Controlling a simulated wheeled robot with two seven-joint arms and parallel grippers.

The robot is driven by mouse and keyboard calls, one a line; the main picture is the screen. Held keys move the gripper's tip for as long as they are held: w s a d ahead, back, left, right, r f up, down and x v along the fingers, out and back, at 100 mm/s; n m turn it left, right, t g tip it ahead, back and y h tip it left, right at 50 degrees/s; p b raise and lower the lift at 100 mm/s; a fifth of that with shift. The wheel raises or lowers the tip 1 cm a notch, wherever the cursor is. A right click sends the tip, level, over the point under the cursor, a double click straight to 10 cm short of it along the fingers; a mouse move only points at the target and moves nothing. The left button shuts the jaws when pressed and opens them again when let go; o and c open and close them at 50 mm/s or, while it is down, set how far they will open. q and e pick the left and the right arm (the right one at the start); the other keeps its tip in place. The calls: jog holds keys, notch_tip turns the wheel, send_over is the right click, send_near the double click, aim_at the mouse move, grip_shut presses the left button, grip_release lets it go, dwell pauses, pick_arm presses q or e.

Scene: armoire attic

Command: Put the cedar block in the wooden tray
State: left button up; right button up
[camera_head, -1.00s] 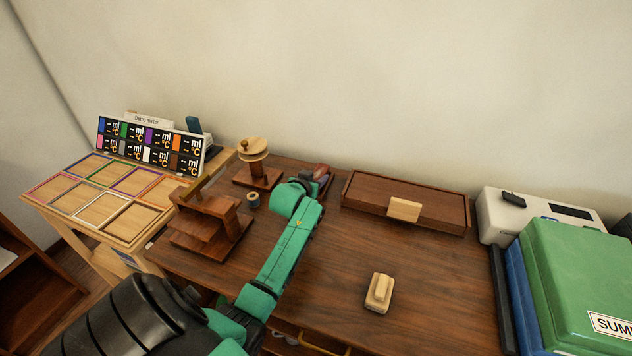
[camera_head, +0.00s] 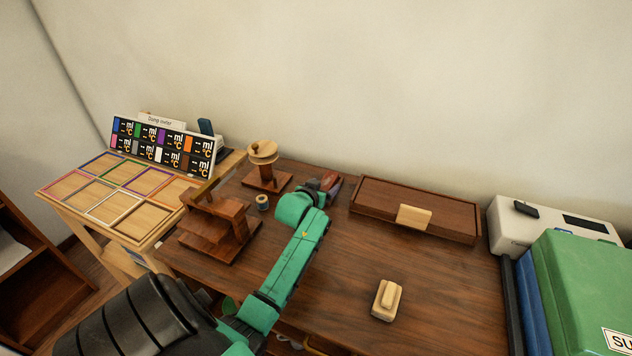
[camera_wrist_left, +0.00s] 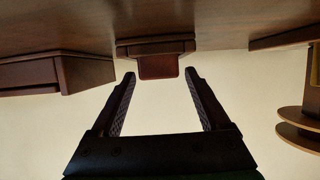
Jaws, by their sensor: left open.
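A small reddish-brown block (camera_head: 331,180), which looks like the cedar block, is at the back of the desk, partly hidden by my left arm. In the left wrist view a reddish-brown block (camera_wrist_left: 158,66) shows against a darker wooden piece, just beyond the fingertips. My left gripper (camera_wrist_left: 160,76) is open and empty, one finger to each side of the block's line. My right gripper is out of view.
A wooden stepped stand (camera_head: 218,232), a small spool (camera_head: 262,201) and a round-topped stand (camera_head: 266,172) are left of my arm. A pale block (camera_head: 387,300) lies on the right front of the desk (camera_head: 345,265). Green and blue cases (camera_head: 580,285) border the right.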

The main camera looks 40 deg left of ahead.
pick_arm(q)
jog(key=v, duration=1)
jog(key=shift+s+d+p, duration=0.1)
jog(key=shift+s+p, duration=0.15)
jog(key=shift+p, duration=0.15)
jog(key=shift+r, duration=0.1)
